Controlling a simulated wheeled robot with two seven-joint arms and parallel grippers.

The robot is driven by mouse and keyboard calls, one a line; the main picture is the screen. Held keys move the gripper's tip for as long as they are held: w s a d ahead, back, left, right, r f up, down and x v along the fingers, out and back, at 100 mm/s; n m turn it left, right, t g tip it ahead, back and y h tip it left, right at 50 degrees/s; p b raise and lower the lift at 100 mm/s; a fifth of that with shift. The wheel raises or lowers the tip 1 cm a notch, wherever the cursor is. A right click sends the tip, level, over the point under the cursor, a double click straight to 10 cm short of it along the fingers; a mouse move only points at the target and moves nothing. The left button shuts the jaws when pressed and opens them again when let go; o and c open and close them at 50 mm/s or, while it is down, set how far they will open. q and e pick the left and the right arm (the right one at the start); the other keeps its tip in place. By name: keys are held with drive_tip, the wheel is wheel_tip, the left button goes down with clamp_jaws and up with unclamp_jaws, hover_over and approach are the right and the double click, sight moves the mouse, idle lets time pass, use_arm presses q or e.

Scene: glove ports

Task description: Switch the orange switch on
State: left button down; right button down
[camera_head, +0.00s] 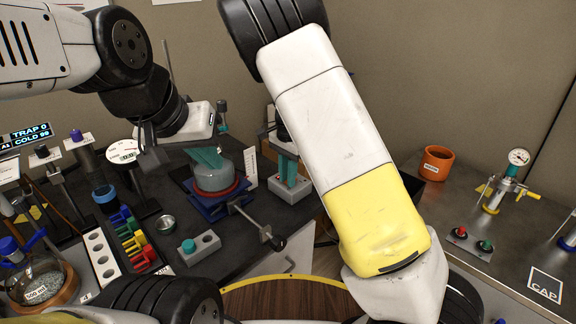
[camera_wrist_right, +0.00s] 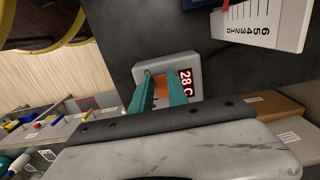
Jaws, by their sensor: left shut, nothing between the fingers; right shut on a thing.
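The orange switch (camera_wrist_right: 161,88) sits on a small grey box (camera_wrist_right: 192,65) with a red-lit display reading 28 C. It shows between the teal fingers of my right gripper (camera_wrist_right: 160,92), which are shut on it. In the head view the same box (camera_head: 277,187) stands on the dark bench below my right gripper (camera_head: 287,172). My right arm hides part of that area, and I cannot tell which way the switch is set. My left gripper (camera_head: 209,157) is shut and empty, with its teal fingers over a grey round vessel (camera_head: 214,178).
A white ruled scale (camera_head: 250,167) stands left of the box. A metal rod with a dark knob (camera_head: 268,236) and a grey box with a teal button (camera_head: 188,246) are nearer the front. A coloured rack (camera_head: 130,240) is at left. An orange pot (camera_head: 435,163) stands on the right bench.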

drive_tip(key=shift+w+d+r+g+y, duration=0.1)
drive_tip(key=shift+g+y, duration=0.4)
drive_tip(key=shift+w+d+g+y, duration=0.1)
drive_tip(key=shift+g+y, duration=0.4)
drive_tip(key=c, duration=1.3)
unclamp_jaws()
drive_tip(key=shift+v, duration=3.95)
